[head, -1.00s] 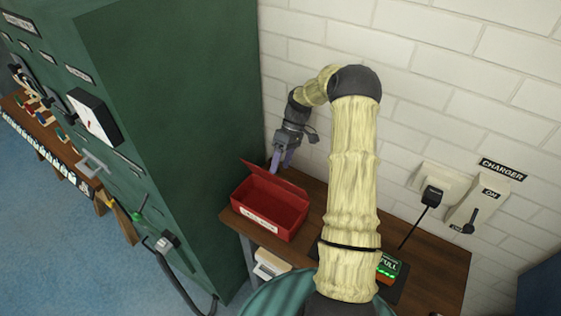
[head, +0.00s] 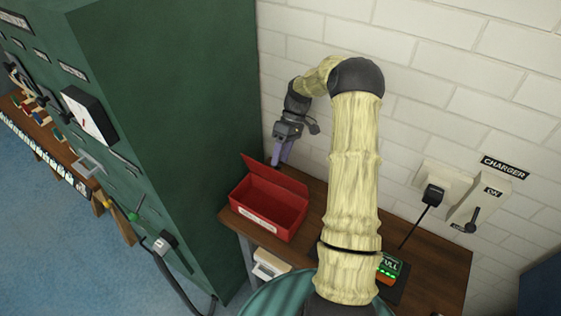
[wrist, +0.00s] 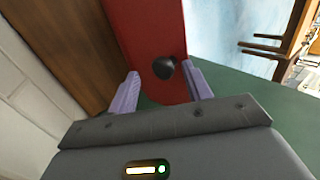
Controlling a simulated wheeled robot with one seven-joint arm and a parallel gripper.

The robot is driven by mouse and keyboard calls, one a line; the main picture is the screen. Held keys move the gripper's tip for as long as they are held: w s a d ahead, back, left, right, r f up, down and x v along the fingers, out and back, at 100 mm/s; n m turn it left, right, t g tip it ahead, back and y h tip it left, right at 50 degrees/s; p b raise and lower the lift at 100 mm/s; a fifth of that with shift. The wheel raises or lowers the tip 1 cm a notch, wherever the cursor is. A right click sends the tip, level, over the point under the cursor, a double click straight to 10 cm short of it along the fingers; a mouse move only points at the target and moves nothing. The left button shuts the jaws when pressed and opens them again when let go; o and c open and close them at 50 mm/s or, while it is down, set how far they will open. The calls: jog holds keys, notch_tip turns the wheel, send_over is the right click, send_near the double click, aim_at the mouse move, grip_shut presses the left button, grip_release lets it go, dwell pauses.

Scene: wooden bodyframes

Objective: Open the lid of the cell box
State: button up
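The red cell box (head: 262,220) sits on the wooden table beside the green cabinet, with a white label on its front. Its lid (head: 276,181) is up, standing at the back edge, and the box's inside shows. In the wrist view the red lid (wrist: 146,30) shows with a round black knob (wrist: 164,67) near its edge. My gripper (head: 281,161) is behind the lid, pointing down. In the wrist view its purple fingers (wrist: 162,88) are apart, one on each side of the knob, with gaps between them and it.
The green cabinet (head: 170,120) stands close to the left of the box, and a white brick wall (head: 440,60) rises behind. A charger panel (head: 447,190) is on the wall at right. A green-lit battery unit (head: 389,268) sits on the table (head: 430,260) at right, partly behind my arm.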

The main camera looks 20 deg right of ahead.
notch_tip(320, 180, up, 8)
jog(key=b, duration=0.2)
jog(key=shift+s+a, duration=0.2)
jog(key=shift+a, duration=0.1)
jog(key=shift+f, duration=0.1)
jog(key=s+a+f+m+t+h+b, duration=0.1)
jog(key=s+a+m+t+h, duration=0.1)
jog(key=s+a, duration=0.3)
jog(key=s+a+f+m+t+h, duration=0.1)
jog(key=s+a+m+t+h, duration=0.2)
jog(key=s, duration=1.1)
jog(key=a+m+t, duration=0.1)
jog(key=a, duration=0.2)
jog(key=shift+s+a+f+m+b, duration=0.15)
jog(key=shift+s+f+m+b, duration=0.1)
jog(key=shift+s+m+b, duration=0.1)
jog(key=shift+w, duration=0.1)
